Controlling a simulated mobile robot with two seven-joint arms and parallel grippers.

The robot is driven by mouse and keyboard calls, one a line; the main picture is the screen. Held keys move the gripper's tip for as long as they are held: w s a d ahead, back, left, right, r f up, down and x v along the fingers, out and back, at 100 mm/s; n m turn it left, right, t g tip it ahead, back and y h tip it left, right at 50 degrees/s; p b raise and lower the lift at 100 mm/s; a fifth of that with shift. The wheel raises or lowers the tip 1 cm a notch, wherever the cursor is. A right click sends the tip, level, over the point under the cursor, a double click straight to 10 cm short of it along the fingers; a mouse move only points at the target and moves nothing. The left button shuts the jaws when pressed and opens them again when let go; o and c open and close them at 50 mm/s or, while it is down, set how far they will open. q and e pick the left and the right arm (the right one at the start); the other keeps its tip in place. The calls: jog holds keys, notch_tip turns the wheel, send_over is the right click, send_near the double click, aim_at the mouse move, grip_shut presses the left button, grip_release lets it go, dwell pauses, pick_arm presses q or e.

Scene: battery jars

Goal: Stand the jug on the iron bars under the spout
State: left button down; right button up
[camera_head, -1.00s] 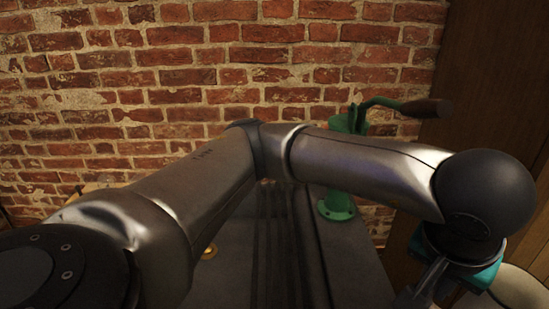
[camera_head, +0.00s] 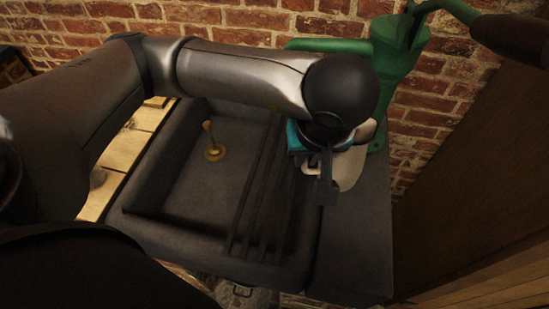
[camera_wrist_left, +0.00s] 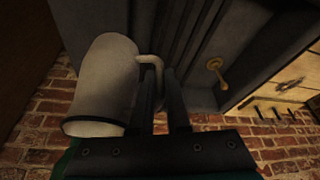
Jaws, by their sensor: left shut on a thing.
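The cream jug (camera_head: 352,166) is partly hidden by my left arm and gripper in the head view. My left gripper (camera_head: 326,178) is shut on the jug's handle, which shows in the left wrist view (camera_wrist_left: 157,66) beside the jug's body (camera_wrist_left: 105,85). The jug is over or beside the right-hand ends of the dark iron bars (camera_head: 262,190), below the green pump (camera_head: 400,45). Its spout (camera_head: 325,46) points left, behind my arm. I cannot tell whether the jug's base touches anything. My right gripper is not in view.
The dark stone sink (camera_head: 185,238) has a brass plug (camera_head: 213,148) standing in its basin. A wooden board (camera_head: 112,165) lies to its left. The flat ledge (camera_head: 352,240) right of the bars is clear in front. A brick wall (camera_head: 220,15) stands behind.

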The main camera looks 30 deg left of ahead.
pick_arm(q)
jog(key=w+a+f+n, duration=0.1)
jog(key=w+a+f, duration=0.1)
jog(key=a, duration=0.3)
jog(key=w+a+f+n, duration=0.1)
jog(key=w+a+f, duration=0.1)
jog(key=w+a, duration=0.2)
jog(key=w+a+f+n+y, duration=0.1)
jog(key=w+a+f, duration=0.1)
jog(key=a, duration=0.4)
jog(key=shift+w+a+f+g, duration=0.15)
jog(key=shift+w+f+g, duration=0.15)
jog(key=shift+w, duration=0.55)
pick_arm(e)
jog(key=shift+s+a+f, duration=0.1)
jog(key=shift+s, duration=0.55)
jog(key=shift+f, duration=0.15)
pick_arm(q)
jog(key=c, duration=1.3)
grip_release()
jog(key=shift+s+f, duration=0.1)
jog(key=shift+f, duration=0.05)
jog(key=shift+c, duration=0.2)
jog(key=o, duration=0.4)
jog(key=shift+o, duration=0.2)
